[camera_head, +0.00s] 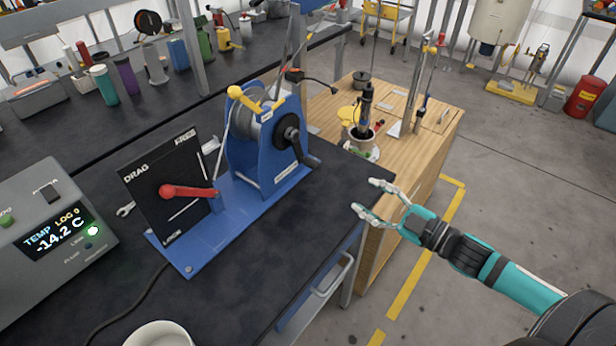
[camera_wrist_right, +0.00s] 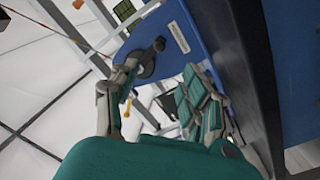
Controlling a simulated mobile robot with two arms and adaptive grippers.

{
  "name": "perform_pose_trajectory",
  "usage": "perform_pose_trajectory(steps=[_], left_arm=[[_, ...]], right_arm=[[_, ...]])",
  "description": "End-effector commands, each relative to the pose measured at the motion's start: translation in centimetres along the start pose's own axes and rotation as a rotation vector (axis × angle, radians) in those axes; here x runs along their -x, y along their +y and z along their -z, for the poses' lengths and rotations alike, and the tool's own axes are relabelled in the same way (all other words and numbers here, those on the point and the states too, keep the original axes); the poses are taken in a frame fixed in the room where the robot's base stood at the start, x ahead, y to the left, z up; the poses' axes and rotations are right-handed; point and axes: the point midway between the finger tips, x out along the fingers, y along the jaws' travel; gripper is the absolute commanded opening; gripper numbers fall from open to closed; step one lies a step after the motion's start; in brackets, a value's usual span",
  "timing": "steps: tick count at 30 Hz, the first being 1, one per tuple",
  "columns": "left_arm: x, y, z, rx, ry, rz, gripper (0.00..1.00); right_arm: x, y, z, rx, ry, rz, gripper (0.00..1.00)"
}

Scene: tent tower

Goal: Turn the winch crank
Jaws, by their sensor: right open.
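The winch (camera_head: 262,165) stands on the dark bench, with blue side plates and a grey drum. Its black crank (camera_head: 291,137) is on the right side plate, with the arm angled down and right to a dark grip (camera_head: 313,162). My right gripper (camera_head: 368,197) is open and empty, to the right of and below the crank, apart from it. In the right wrist view the crank (camera_wrist_right: 147,60) shows beyond my fingers against the blue plate (camera_wrist_right: 178,38); one finger partly overlaps it in the picture. My left gripper is not in view.
A black drag panel (camera_head: 150,195) with a red lever (camera_head: 187,191) stands left of the winch on the same blue base. A yellow lever (camera_head: 243,98) tops the winch. A wooden cabinet (camera_head: 437,150) with tools stands behind my gripper. A grey temperature box (camera_head: 45,250) sits at left.

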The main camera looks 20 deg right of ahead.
Motion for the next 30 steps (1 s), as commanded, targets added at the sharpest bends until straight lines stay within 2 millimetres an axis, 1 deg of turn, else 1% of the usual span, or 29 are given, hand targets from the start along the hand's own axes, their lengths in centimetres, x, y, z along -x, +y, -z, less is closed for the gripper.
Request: perform_pose_trajectory(steps=[1,4,8,20,30], left_arm=[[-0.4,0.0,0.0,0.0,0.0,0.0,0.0],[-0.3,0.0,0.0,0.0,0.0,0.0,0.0],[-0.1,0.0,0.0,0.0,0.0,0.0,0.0],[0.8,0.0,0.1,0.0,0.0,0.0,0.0],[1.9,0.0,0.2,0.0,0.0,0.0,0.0]], right_arm=[[0.0,-0.1,-0.1,0.035,0.001,0.001,0.46],[-0.4,0.1,0.2,0.059,0.002,-0.001,0.46],[-1.8,0.3,0.3,0.057,0.004,-0.003,0.46],[-8.2,0.3,0.4,0.054,0.003,-0.004,0.46],[-14.1,0.3,0.4,0.052,0.003,-0.003,0.46]])
